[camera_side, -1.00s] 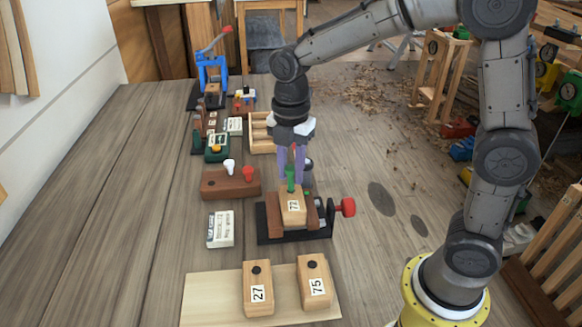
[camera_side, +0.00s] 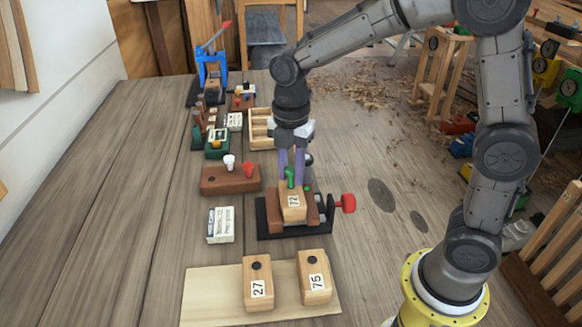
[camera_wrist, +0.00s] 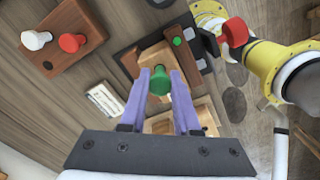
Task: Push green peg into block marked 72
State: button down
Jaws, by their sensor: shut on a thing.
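The block marked 72 (camera_side: 293,208) is a light wooden block held in a dark vise (camera_side: 268,222) with a red knob. It also shows in the wrist view (camera_wrist: 150,57). The green peg (camera_side: 290,178) stands upright at the top of this block. The wrist view shows its round green head (camera_wrist: 160,82) between my fingers. My gripper (camera_side: 291,174), with purple fingers, points down over the block and is shut on the green peg.
Blocks marked 27 (camera_side: 258,289) and 75 (camera_side: 317,284) stand on a pale board in front. A brown block (camera_side: 215,182) with a white and a red peg is at the left, with a labelled box (camera_side: 221,225) nearby. The far-left tabletop is clear.

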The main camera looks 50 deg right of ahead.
jog(key=shift+f, duration=0.25)
jog(key=c, duration=0.6)
grip_release()
jog(key=shift+o, duration=0.2)
jog(key=shift+r, duration=4.1)
